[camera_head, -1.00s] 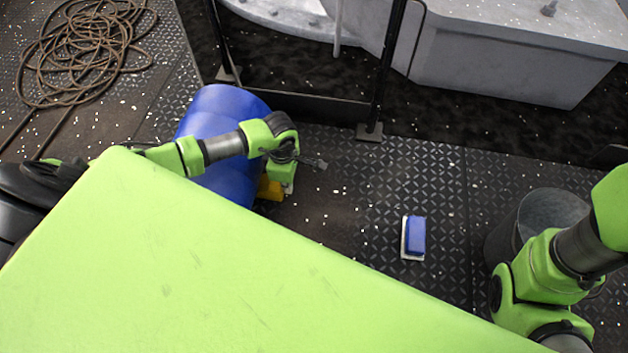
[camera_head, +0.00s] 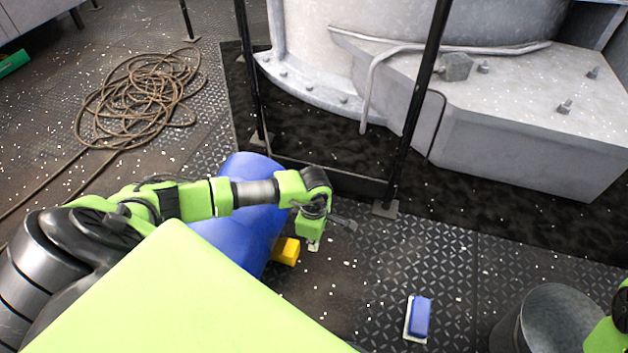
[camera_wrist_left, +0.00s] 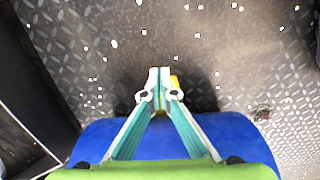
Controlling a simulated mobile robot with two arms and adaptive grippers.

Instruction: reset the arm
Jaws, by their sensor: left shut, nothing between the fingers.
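My left arm comes in from the left in the head view and reaches over a blue barrel (camera_head: 240,225). My left gripper (camera_head: 314,246) points down just past the barrel's right side, above the deck. In the left wrist view its fingertips (camera_wrist_left: 159,74) are together with nothing held. The blue barrel (camera_wrist_left: 90,140) shows behind the fingers there, and a sliver of yellow (camera_wrist_left: 174,82) shows at the fingertips. Of my right arm only a green part shows at the right edge of the head view; its gripper is out of view.
A yellow block (camera_head: 286,251) is on the deck beside the barrel. A blue-and-white brush-like object (camera_head: 420,317) lies further right, near a grey metal bucket (camera_head: 560,325). Black railing posts (camera_head: 420,95) stand before large grey machinery (camera_head: 520,130). A coiled rope (camera_head: 140,95) lies at the upper left.

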